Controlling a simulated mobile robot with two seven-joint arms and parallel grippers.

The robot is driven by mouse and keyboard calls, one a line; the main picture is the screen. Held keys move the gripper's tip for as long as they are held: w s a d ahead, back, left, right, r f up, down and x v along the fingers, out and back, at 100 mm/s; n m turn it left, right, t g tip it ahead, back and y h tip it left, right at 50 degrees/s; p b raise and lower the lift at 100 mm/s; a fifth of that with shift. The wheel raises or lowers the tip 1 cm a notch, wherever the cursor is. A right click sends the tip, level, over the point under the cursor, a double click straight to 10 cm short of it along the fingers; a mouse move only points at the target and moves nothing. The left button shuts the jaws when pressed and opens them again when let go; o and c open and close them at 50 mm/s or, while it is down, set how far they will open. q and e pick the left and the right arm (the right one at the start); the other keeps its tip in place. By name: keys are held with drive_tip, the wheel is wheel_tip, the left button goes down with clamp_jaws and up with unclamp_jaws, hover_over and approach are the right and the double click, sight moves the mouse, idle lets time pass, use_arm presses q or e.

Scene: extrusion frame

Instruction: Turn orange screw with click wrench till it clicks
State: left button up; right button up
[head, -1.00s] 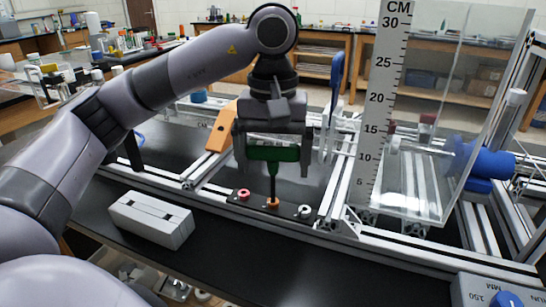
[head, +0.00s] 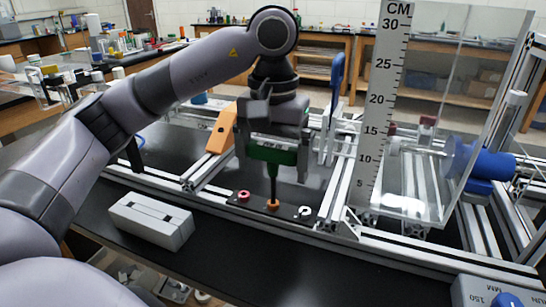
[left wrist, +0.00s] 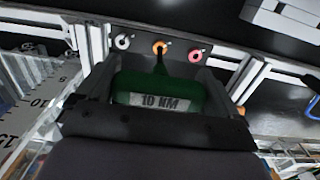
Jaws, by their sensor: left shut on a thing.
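The click wrench (head: 272,156) has a green T-shaped handle and a dark shaft pointing down. My left gripper (head: 273,155) is shut on the handle from above. The shaft's lower end meets the orange screw (head: 273,203), which also shows in the left wrist view (left wrist: 160,47). Whether the tip is fully seated cannot be told. The orange screw sits on a dark strip between a red screw (head: 243,195) and a white screw (head: 305,211). My right gripper is not in view.
A clear panel with a centimetre scale (head: 380,100) stands right of the wrench. An orange bracket (head: 221,128) stands behind left. A grey slotted block (head: 150,220) lies front left. Aluminium rails (head: 330,236) surround the strip.

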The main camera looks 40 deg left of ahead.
use_arm(q)
drive_tip(key=shift+f+m, duration=0.1)
drive_tip(key=shift+m, duration=0.3)
drive_tip(key=shift+m, duration=0.7)
drive_tip(key=shift+n+p, duration=0.3)
drive_tip(key=shift+n, duration=0.5)
drive_tip(key=shift+r+p, duration=1.5)
drive_tip(key=shift+r, duration=0.1)
